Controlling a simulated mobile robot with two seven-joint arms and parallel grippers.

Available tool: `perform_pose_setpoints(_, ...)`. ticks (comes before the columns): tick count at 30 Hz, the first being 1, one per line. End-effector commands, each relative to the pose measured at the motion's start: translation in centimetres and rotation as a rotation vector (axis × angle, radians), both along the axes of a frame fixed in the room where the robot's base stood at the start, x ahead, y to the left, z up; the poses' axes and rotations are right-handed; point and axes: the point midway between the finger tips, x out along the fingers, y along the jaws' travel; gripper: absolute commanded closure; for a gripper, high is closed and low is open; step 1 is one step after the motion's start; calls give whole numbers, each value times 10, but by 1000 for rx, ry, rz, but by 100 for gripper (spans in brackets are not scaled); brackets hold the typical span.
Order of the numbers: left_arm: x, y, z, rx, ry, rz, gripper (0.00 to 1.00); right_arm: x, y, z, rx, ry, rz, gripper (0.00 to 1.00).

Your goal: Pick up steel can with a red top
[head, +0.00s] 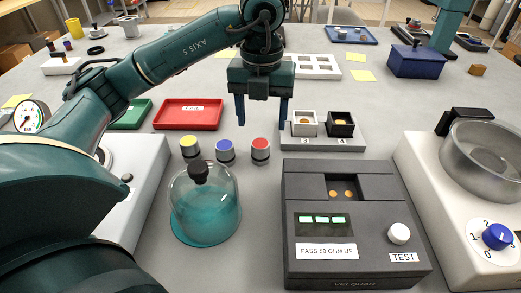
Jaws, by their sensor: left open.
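The steel can with a red top (260,151) stands upright on the grey table, right of a blue-topped can (225,151) and a yellow-topped can (190,148). My left gripper (261,118) is open and empty, with its blue fingers pointing down. In the picture its fingertips are just above the red top, apart from it. How far behind or above the can they are is hard to tell. My right gripper is not in view.
A glass dome (205,207) with a black knob stands in front of the cans. A dark tester box (345,270) is at the front right. A grey holder (311,142) with two small boxes is close right of the red-topped can. A red tray (190,114) lies behind.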

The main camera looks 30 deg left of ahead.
Motion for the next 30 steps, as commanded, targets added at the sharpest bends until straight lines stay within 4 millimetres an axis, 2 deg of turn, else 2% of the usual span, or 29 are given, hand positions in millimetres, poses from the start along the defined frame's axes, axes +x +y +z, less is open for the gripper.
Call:
perform_pose_setpoints(3,-1,1,-21,1,2,1,39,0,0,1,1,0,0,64)
perform_pose_setpoints(11,0,1,-42,0,0,1,39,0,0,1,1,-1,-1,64)
perform_pose_setpoints(19,-1,3,-81,0,1,1,39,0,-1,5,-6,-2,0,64)
perform_pose_setpoints(23,-1,3,-89,0,-1,1,39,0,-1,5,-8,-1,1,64)
perform_pose_setpoints(30,-1,3,-90,0,-2,1,40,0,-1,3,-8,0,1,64)
